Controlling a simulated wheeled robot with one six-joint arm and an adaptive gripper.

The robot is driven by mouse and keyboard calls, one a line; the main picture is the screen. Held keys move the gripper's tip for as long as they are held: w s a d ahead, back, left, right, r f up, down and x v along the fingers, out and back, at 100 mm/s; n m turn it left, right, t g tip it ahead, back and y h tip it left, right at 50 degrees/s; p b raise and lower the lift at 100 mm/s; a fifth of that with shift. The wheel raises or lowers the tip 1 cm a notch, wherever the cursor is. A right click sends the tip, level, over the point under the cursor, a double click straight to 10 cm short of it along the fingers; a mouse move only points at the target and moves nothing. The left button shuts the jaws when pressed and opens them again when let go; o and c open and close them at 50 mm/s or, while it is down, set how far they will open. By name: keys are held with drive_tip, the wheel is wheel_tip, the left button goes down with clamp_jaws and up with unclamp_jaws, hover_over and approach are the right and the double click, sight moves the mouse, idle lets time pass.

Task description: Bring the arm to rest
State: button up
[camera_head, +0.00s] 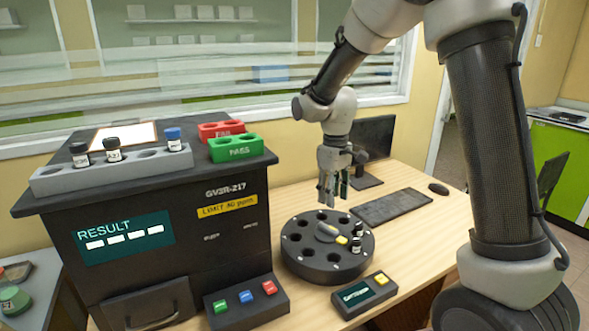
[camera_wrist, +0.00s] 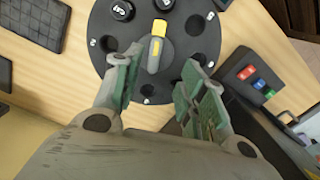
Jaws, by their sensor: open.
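My gripper (camera_head: 333,196) hangs from my arm above the back part of the round black carousel (camera_head: 300,266), its fingers pointing down. In the wrist view its two green-padded fingers (camera_wrist: 158,92) stand apart with nothing between them. The carousel (camera_wrist: 110,72) has several holes around its top and a grey hub with a yellow tip (camera_wrist: 160,28) in the middle.
The wooden table (camera_head: 290,204) carries a keyboard (camera_head: 392,207), a monitor (camera_head: 373,137) and a small control box (camera_head: 364,294). At left stands a black analyser (camera_head: 190,262) with a grey rack (camera_head: 70,178) of several vials, red (camera_head: 221,130) and green (camera_head: 236,149) racks on top, and a button panel (camera_head: 247,302).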

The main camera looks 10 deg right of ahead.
drive_tip(key=s+d+r+m+t, duration=0.1)
drive_tip(key=s+d+r, duration=0.3)
drive_tip(key=s, duration=0.4)
drive_tip(key=s+d+r+m+t, duration=0.2)
drive_tip(key=s+d+r, duration=0.3)
drive_tip(key=s, duration=0.4)
drive_tip(key=s+d+r+m+t, duration=0.1)
drive_tip(key=s+d+r+m, duration=0.3)
drive_tip(key=s, duration=0.4)
drive_tip(key=shift+s+d+r+t, duration=0.35)
drive_tip(key=shift+d+r+t, duration=0.05)
drive_tip(key=shift+d+r, duration=0.4)
drive_tip(key=shift+c, duration=0.5)
